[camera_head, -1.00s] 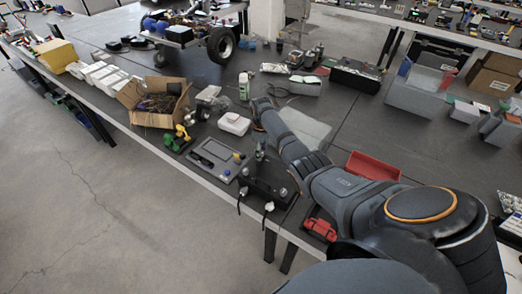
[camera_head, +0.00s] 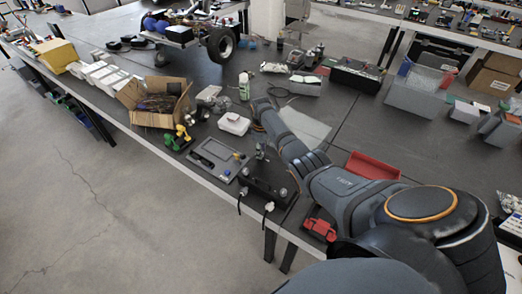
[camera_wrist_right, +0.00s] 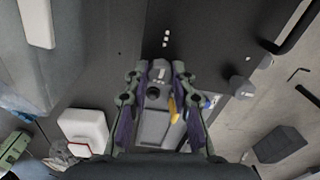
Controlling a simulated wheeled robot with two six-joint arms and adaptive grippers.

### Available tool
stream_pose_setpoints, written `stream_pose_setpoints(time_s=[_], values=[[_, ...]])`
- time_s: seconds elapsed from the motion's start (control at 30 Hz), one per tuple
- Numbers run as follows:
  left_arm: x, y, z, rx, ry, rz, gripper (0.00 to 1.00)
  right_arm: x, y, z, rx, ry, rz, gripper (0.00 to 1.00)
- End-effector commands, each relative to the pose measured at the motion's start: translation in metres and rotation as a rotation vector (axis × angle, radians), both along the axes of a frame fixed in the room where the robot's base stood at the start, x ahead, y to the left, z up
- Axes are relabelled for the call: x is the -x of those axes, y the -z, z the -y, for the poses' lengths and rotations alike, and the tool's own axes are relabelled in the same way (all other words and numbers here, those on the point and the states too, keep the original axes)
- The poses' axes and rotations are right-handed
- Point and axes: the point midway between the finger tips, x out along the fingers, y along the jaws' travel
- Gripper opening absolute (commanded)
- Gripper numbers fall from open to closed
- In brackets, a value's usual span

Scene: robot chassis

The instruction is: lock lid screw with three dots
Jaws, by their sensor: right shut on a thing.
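A black box with a dark lid (camera_head: 265,188) sits near the front edge of the bench. In the right wrist view its dark top (camera_wrist_right: 200,42) bears three white dots (camera_wrist_right: 166,38). A small grey screw knob (camera_wrist_right: 158,74) with a white mark stands just below these dots. My right gripper (camera_wrist_right: 157,70) is closed around this knob, one finger on each side; it also shows in the head view (camera_head: 261,151), small and pointing down at the box's far end. Another grey knob (camera_wrist_right: 240,88) stands apart to the right. My left gripper is out of view.
A grey panel with a screen (camera_head: 217,157) lies left of the box. A white case (camera_head: 234,123) and a green-and-yellow tool (camera_head: 178,138) are farther left. A red tray (camera_head: 371,166) and a red object (camera_head: 320,227) lie on the right.

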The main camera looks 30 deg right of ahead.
Motion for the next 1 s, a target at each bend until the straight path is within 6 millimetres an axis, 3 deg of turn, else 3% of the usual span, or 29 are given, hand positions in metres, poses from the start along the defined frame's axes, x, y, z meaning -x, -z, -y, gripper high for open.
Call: stream_pose_setpoints(time_s=[1.0], values=[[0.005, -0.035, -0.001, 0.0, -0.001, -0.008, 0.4, -0.001, -0.003, 0.0, 0.0, 0.911, 0.002, 0.0]])
